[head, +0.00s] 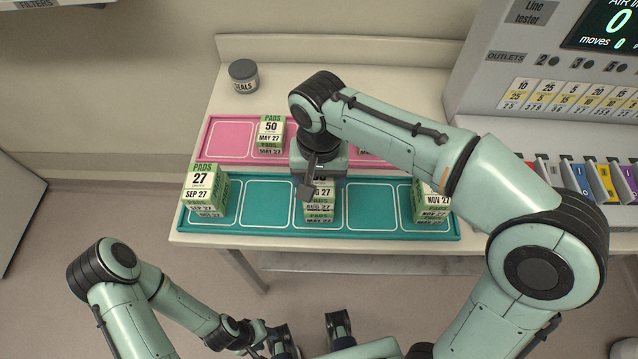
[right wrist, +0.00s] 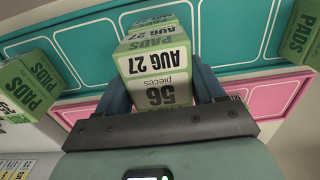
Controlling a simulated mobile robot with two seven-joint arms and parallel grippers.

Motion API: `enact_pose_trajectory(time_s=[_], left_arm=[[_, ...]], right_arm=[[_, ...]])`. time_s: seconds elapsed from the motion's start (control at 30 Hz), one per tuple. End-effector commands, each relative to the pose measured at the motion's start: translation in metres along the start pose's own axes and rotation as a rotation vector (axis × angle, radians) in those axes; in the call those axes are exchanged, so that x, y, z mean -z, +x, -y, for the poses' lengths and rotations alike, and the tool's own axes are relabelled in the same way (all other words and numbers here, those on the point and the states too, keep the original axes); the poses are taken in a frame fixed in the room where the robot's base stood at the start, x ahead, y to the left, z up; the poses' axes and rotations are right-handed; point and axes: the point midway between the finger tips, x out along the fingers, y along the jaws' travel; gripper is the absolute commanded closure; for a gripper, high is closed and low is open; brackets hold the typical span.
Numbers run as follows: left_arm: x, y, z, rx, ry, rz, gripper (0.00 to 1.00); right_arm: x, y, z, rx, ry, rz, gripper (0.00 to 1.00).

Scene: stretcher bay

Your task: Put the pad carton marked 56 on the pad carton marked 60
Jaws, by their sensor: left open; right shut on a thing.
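My right gripper (head: 318,184) is shut on the pad carton marked 56 (right wrist: 155,88), a white and green box dated AUG 27. It is over the middle cell of the teal tray (head: 268,206). In the head view the held carton (head: 320,192) is partly covered by my arm. Green and white carton faces (head: 319,214) show just below it; I cannot tell whether they belong to a second carton, or whether the two touch. No number 60 is readable in either view. My left gripper (head: 311,332) is open and empty, low in front of the table.
Carton 27 (head: 203,186) stands at the tray's left end, a NOV 27 carton (head: 431,206) at its right. Carton 50 (head: 270,133) stands in the pink tray (head: 230,138). A SEALS jar (head: 244,77) stands behind. The line tester (head: 506,80) is at right.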

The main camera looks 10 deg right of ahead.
Motion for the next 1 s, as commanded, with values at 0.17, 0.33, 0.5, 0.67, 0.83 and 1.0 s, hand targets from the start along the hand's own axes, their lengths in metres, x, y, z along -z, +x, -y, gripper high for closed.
enact_pose_trajectory(time_s=[0.17,0.33,0.5,0.67,0.83,1.0], left_arm=[[0.000,0.003,0.001,0.000,0.000,0.001,0.57],[0.000,0.003,0.001,0.000,0.000,0.001,0.57],[-0.001,0.005,0.002,0.001,-0.001,0.002,0.57],[-0.001,0.005,0.002,0.001,-0.001,0.002,0.57],[-0.001,0.005,0.002,0.001,-0.001,0.002,0.57],[0.000,0.002,0.001,0.000,0.000,0.001,0.57]], right_arm=[[0.000,0.015,0.000,0.000,0.000,0.000,0.69],[0.000,0.015,0.000,0.001,0.000,-0.001,0.69],[0.000,0.018,0.000,0.001,0.000,0.000,0.69],[0.000,0.018,0.000,0.000,0.000,0.000,0.06],[0.000,0.018,0.000,0.000,0.000,0.000,0.06],[0.000,0.011,0.001,0.002,-0.001,-0.002,0.06]])
